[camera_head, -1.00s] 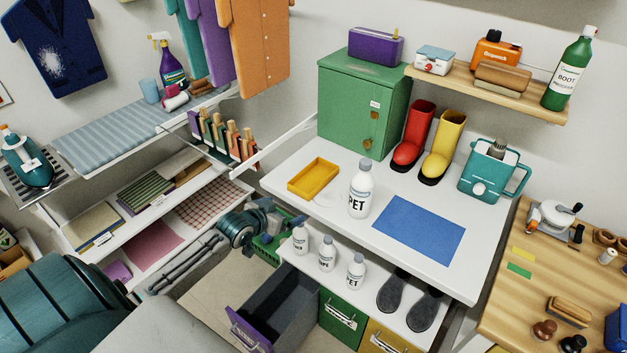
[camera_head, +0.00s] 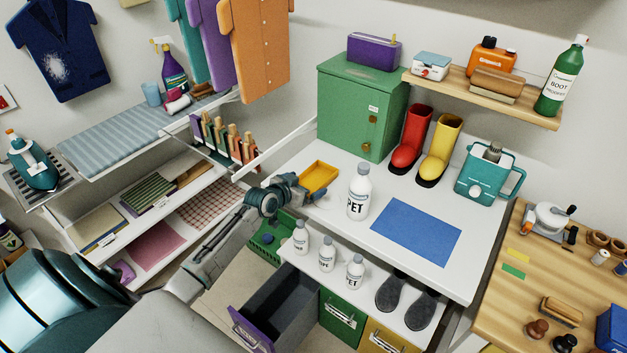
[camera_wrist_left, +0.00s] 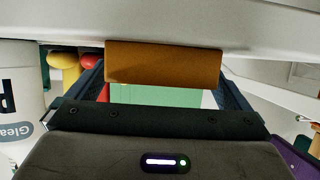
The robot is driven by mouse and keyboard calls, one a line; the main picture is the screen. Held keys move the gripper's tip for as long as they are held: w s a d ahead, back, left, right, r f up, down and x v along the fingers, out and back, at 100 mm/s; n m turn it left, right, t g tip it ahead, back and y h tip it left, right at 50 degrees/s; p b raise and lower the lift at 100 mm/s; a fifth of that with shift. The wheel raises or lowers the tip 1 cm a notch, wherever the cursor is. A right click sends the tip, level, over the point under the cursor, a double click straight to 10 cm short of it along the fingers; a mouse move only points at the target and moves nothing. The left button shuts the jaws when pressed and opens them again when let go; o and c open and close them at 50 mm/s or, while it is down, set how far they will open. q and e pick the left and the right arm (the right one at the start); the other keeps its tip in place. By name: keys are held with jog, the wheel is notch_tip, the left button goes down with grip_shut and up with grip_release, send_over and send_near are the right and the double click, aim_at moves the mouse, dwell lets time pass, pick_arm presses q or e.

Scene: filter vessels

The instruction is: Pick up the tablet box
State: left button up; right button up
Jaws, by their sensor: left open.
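No box shows a readable tablet label, so I cannot tell for sure which one is the tablet box. A small white box with a blue-grey lid (camera_head: 431,67) sits at the left end of the wooden wall shelf. My left gripper (camera_head: 318,193) is at the left front of the white table, beside the yellow tray (camera_head: 318,174). In the left wrist view my gripper (camera_wrist_left: 160,95) is open, and the tray's orange-yellow side (camera_wrist_left: 163,64) shows between its fingers. I cannot tell whether they touch it. My right gripper is out of view.
A white bottle (camera_head: 358,192) stands right of the gripper, with a blue mat (camera_head: 416,231) beyond it. Red (camera_head: 411,139) and yellow boots (camera_head: 440,150) and a green cabinet (camera_head: 352,110) stand behind. Several small bottles and an open drawer (camera_head: 270,312) are below the table.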

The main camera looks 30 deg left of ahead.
pick_arm(q)
jog(key=shift+x, duration=0.95)
jog(key=shift+s, duration=0.1)
jog(key=shift+c, duration=0.2)
jog(key=c, duration=1)
